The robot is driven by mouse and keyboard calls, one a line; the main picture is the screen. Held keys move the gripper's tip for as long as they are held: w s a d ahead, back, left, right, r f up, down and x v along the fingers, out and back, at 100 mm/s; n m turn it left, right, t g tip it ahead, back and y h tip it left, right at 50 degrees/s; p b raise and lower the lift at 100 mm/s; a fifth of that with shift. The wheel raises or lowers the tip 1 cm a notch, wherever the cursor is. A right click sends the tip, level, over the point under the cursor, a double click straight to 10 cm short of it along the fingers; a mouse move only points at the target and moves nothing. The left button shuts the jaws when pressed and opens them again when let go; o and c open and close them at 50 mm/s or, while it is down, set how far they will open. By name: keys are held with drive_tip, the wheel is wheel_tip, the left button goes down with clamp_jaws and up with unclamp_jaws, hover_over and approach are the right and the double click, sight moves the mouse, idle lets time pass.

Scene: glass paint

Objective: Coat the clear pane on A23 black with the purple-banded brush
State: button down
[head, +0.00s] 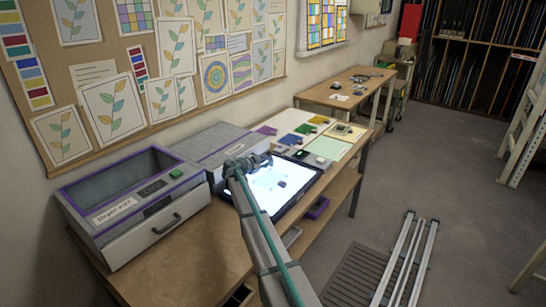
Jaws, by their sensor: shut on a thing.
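My gripper (262,160) is over the far left part of a lit light table (262,203), at the end of my grey arm. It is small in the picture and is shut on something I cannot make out. A small dark piece (281,184) lies on the glowing surface, to the right of my gripper. Faint pale shapes lie near it, but I cannot pick out a clear pane for certain. No A23 label is readable. I cannot make out a purple-banded brush. My arm hides part of the light table's left side.
A grey, purple-trimmed box labelled "Dryer" (160,219) stands open-topped at the left, with a lower grey unit (215,145) beside it. Colored sheets (292,140) lie beyond the light table. A slatted mat (352,279) and metal rails (408,262) are on the floor at right.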

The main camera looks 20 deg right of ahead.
drive_tip(key=s+a+b, duration=0.6)
drive_tip(key=s+b, duration=0.3)
drive_tip(key=shift+s+a+f+b, duration=0.3)
drive_tip(key=shift+s+a, duration=0.1)
drive_tip(key=shift+r, duration=0.1)
drive_tip(key=shift+f+b, duration=0.2)
drive_tip(key=shift+b, duration=0.55)
drive_tip(key=shift+r, duration=0.2)
drive_tip(key=shift+f+b, duration=0.1)
drive_tip(key=shift+b, duration=0.75)
drive_tip(key=shift+f+b, duration=0.45)
drive_tip(key=shift+b, duration=1.1)
